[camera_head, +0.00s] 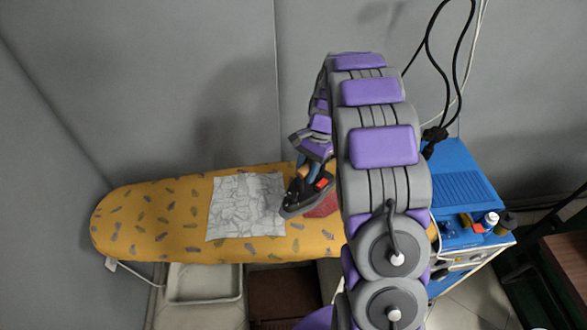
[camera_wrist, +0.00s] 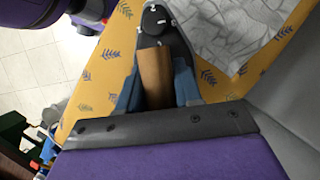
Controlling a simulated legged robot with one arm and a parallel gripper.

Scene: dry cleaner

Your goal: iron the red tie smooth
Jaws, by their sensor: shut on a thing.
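My gripper (camera_head: 308,172) is shut on the handle of a dark iron (camera_head: 300,197) above the right part of the ironing board (camera_head: 140,222). In the wrist view, the blue fingers of my gripper (camera_wrist: 157,88) sit on both sides of the brown handle, with the dark iron (camera_wrist: 155,22) pointing away. A red piece (camera_head: 322,208), likely the red tie, shows just beside and below the iron. Most of it is hidden by the iron and my arm, so its shape and creases cannot be told. Whether the iron touches the board or the red piece is unclear.
A crumpled grey-white cloth (camera_head: 246,207) lies on the board, left of the iron. A blue-topped cart (camera_head: 455,180) with bottles and small items stands at the right. A pale tray (camera_head: 204,284) is below the board. Grey walls close off the back and left.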

